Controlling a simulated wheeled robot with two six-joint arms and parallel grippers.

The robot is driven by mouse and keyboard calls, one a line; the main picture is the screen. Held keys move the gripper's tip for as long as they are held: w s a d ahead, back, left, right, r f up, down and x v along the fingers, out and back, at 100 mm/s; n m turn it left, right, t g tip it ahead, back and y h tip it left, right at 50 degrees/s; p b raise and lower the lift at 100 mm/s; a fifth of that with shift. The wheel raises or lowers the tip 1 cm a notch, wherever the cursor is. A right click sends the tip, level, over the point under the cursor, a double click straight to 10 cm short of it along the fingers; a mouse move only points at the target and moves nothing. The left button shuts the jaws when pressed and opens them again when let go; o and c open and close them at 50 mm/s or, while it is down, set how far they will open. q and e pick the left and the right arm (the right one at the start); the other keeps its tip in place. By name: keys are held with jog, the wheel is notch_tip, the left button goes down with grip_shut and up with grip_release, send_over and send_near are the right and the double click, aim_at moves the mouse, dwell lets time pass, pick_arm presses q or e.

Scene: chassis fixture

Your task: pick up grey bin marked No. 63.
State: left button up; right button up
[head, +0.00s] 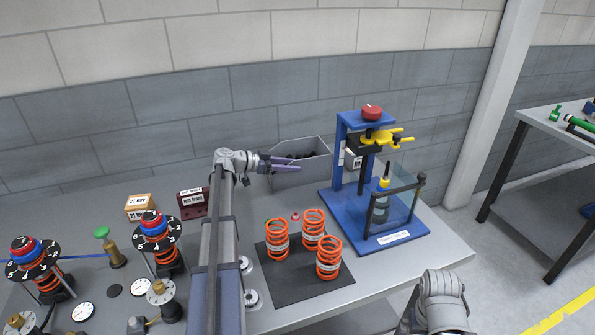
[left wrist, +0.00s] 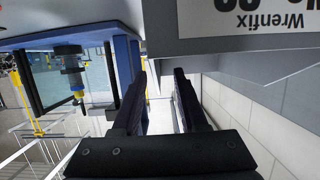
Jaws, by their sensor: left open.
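My left gripper (head: 284,164) is open in front of the bin. In the left wrist view its fingers (left wrist: 163,85) are apart, close to the bin's wall; I cannot tell if they touch it. My right gripper is out of view.
A blue press (head: 345,200) with yellow clamps stands right of the bin. Orange springs (head: 313,228) stand on a dark mat (head: 300,288) in front. Two small boxes, tan (head: 139,207) and dark red (head: 193,203), and dial fixtures (head: 157,238) sit left of my arm.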

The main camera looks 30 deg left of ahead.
aim_at(303, 178)
pick_arm(q)
jog(key=b+x, duration=0.1)
jog(key=x, duration=0.4)
jog(key=shift+s+d+r, duration=0.1)
jog(key=shift+s, duration=0.05)
grip_shut()
jog(key=shift+r, duration=0.1)
dwell(1.1)
